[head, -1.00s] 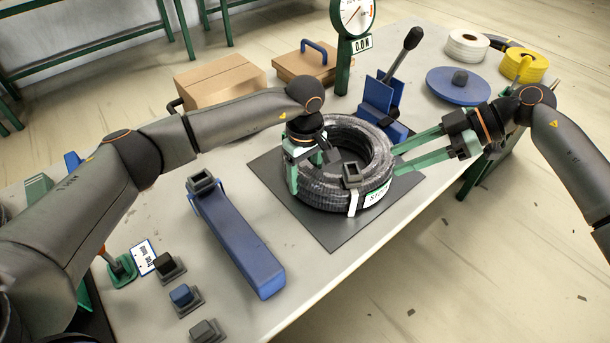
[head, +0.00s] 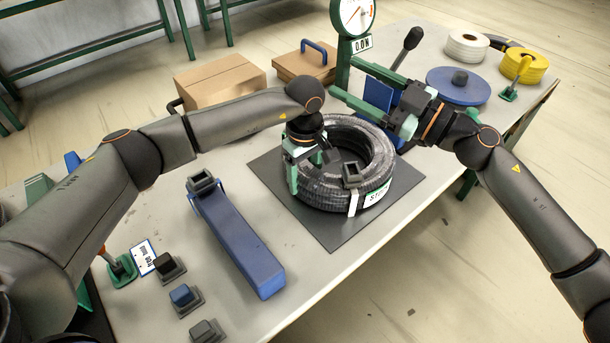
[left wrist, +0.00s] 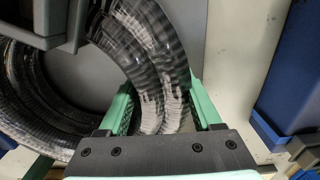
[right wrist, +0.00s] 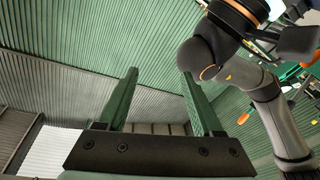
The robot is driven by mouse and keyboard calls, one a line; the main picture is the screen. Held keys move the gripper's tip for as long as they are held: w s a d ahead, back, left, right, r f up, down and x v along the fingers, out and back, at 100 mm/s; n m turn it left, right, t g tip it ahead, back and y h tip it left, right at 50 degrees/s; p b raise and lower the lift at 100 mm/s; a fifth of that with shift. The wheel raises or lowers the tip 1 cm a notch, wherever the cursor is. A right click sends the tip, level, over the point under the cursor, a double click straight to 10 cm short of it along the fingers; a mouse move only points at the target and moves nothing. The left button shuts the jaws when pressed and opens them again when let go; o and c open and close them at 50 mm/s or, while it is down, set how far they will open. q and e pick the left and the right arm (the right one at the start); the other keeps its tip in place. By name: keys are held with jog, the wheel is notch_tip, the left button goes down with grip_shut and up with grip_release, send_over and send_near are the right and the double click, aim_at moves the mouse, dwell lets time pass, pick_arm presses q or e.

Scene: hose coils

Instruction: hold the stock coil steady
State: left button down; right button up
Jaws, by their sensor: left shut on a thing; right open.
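The stock coil (head: 384,165), a ring of dark ribbed hose with a white "ST…" label (head: 376,194) at its front, lies flat on a dark square mat (head: 335,232). My left gripper (head: 303,178) is shut on the left side of the coil. In the left wrist view, hose of the coil (left wrist: 150,62) runs between the fingers of my left gripper (left wrist: 160,98). My right gripper (head: 343,78) is open and empty, raised above the back of the coil near the dial post. In the right wrist view the fingers of my right gripper (right wrist: 158,78) stand apart with nothing between them.
A dial gauge (head: 353,15) stands behind the coil, beside a blue clamp with a black lever (head: 408,45). Cardboard boxes (head: 220,82) are at the back left, a blue long block (head: 240,245) at the front left. A blue disc (head: 458,84) and yellow roll (head: 524,67) lie back right.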

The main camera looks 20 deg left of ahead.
jog(key=r+m+t, duration=0.1)
jog(key=t, duration=0.1)
jog(key=m+t+h, duration=0.3)
jog(key=m+h, duration=1)
send_near(355, 179)
jog(key=w+f, duration=0.1)
jog(key=w, duration=0.1)
jog(key=shift+a+x, duration=0.2)
jog(key=shift+x, duration=2.1)
jog(key=shift+a+x, duration=0.15)
jog(key=shift+x, duration=2.1)
jog(key=shift+s, duration=0.15)
jog(key=shift+c, duration=0.2)
grip_shut()
